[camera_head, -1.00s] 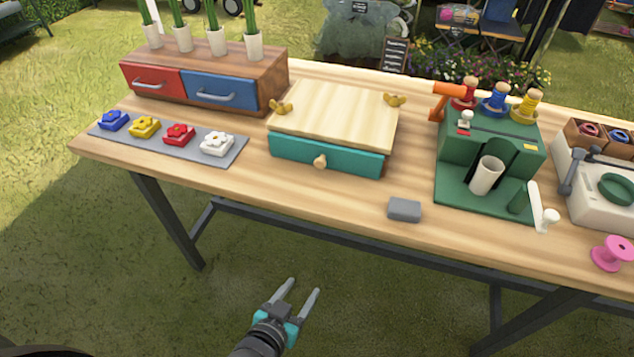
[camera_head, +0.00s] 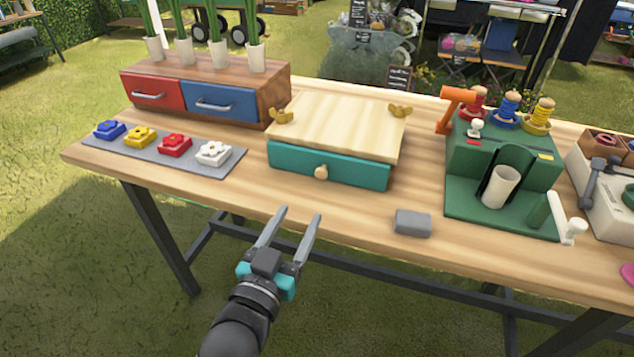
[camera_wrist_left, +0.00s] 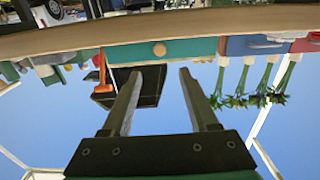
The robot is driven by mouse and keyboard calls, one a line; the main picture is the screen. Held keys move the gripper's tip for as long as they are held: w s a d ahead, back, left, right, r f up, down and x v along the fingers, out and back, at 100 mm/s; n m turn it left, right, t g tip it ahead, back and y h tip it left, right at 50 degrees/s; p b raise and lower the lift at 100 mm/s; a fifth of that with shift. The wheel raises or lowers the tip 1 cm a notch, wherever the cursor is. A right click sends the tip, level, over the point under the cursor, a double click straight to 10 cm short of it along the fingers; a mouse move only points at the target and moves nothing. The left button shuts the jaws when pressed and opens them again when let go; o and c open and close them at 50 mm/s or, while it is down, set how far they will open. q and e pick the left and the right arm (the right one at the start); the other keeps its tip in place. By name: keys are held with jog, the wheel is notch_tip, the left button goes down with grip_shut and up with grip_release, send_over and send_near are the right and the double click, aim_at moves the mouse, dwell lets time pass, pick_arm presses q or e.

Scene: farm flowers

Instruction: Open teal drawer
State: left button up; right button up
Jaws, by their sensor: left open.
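The teal drawer (camera_head: 345,166) is shut in the front of a low box with a pale wooden top (camera_head: 340,125). A round wooden knob (camera_head: 321,172) sits at the middle of its front. My left gripper (camera_head: 300,213) is open and empty, in front of the table edge and below and to the left of the knob. In the left wrist view the teal drawer front (camera_wrist_left: 190,48) and its knob (camera_wrist_left: 159,49) show upside down, beyond and roughly between the open fingers (camera_wrist_left: 157,75). My right gripper is not in view.
A wooden chest with a red drawer (camera_head: 153,93) and a blue drawer (camera_head: 220,102) stands to the left. A grey mat (camera_head: 120,156) holds several flower pieces. A grey block (camera_head: 412,222) lies near the front edge. A green machine (camera_head: 500,170) stands at right.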

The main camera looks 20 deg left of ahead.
aim_at(320, 175)
pick_arm(q)
jog(key=w+b, duration=0.2)
jog(key=w, duration=0.7)
jog(key=shift+d, duration=0.15)
jog(key=shift+w+b, duration=0.45)
jog(key=shift+w, duration=0.55)
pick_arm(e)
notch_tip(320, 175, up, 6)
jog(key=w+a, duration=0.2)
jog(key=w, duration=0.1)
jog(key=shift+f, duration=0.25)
pick_arm(q)
grip_shut()
